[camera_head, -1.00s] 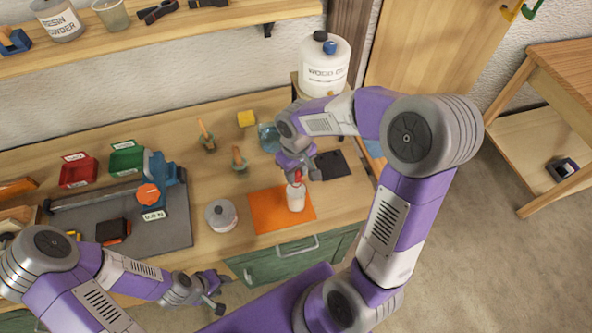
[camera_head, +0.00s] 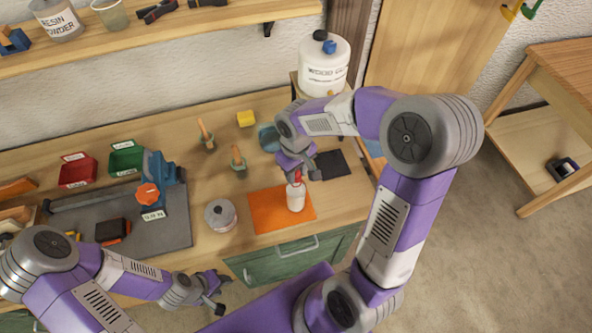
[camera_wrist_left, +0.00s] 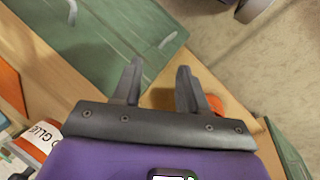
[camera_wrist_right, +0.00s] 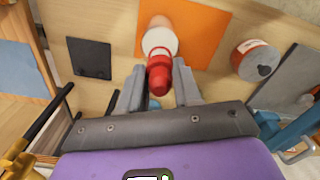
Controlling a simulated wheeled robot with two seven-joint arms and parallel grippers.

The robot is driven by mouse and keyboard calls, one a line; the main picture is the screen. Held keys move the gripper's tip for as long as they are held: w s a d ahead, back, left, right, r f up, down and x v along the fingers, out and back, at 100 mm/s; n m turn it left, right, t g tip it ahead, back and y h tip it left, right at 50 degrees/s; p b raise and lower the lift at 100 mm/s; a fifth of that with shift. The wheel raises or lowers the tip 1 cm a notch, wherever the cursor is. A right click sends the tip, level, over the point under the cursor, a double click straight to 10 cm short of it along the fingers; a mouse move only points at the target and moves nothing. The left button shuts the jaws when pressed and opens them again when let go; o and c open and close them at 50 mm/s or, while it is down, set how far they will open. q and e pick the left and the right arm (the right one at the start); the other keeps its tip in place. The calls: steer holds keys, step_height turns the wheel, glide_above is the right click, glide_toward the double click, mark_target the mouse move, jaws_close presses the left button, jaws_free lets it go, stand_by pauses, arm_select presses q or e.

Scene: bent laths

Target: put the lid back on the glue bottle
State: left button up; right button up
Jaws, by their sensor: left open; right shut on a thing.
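The white glue bottle (camera_head: 296,199) stands upright on the orange mat (camera_head: 267,212). It also shows in the right wrist view (camera_wrist_right: 160,42). My right gripper (camera_wrist_right: 158,78) is shut on the red lid (camera_wrist_right: 158,74), right at the bottle's top. In the head view the lid (camera_head: 297,178) lines up with the bottle neck; I cannot tell whether it is seated or just above it. My left gripper (camera_head: 221,292) is open and empty in front of the bench's front edge; its two fingers (camera_wrist_left: 160,75) show apart in the left wrist view.
A black mat (camera_head: 333,164) lies right. A grey board with tools (camera_head: 178,222) lies left.

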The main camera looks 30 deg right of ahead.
steer(key=shift+f, duration=0.15)
stand_by(0.5)
steer(key=o, duration=1.6)
steer(key=shift+c, duration=0.2)
steer(key=shift+r+p, duration=2.75)
steer(key=shift+r, duration=0.8)
steer(key=shift+c, duration=0.3)
jaws_close()
